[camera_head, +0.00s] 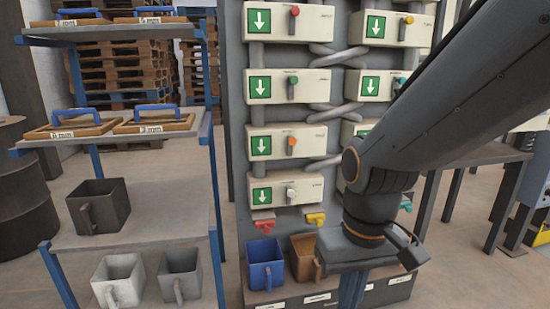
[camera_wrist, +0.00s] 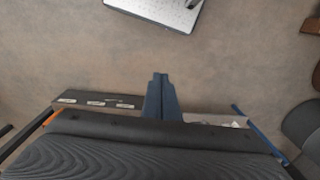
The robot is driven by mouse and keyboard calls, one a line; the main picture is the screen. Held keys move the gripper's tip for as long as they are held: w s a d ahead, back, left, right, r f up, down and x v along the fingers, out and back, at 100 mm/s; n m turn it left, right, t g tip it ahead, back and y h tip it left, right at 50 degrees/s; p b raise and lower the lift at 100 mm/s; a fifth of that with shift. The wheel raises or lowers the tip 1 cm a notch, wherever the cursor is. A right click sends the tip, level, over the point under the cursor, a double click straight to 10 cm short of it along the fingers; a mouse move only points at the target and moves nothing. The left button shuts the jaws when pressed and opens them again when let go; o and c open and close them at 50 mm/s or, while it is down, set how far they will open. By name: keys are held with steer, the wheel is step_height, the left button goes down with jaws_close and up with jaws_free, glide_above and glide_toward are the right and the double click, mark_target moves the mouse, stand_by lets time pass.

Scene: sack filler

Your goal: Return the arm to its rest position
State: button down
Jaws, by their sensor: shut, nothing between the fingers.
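My arm reaches in from the upper right of the head view and bends down at the wrist in front of the sack filler (camera_head: 237,120). My gripper (camera_head: 351,296) points downward, with its blue fingers cut off by the lower edge of the picture. In the wrist view my gripper (camera_wrist: 160,78) has its two blue fingers together, with nothing between them. My wrist hides part of the filler's lower right side and part of the brown bin (camera_head: 301,262).
A blue bin (camera_head: 265,270) stands on the filler's labelled base, left of my gripper. At left, a shelf rack (camera_head: 215,170) holds framed sieves, a dark bin (camera_head: 98,205) and two grey bins. A table (camera_head: 480,153) stands at right. Bare floor shows in the wrist view.

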steer(key=d+r+m+p, duration=0.2)
steer(key=d+r+p, duration=0.5)
steer(key=p, duration=0.5)
steer(key=shift+s, duration=0.25)
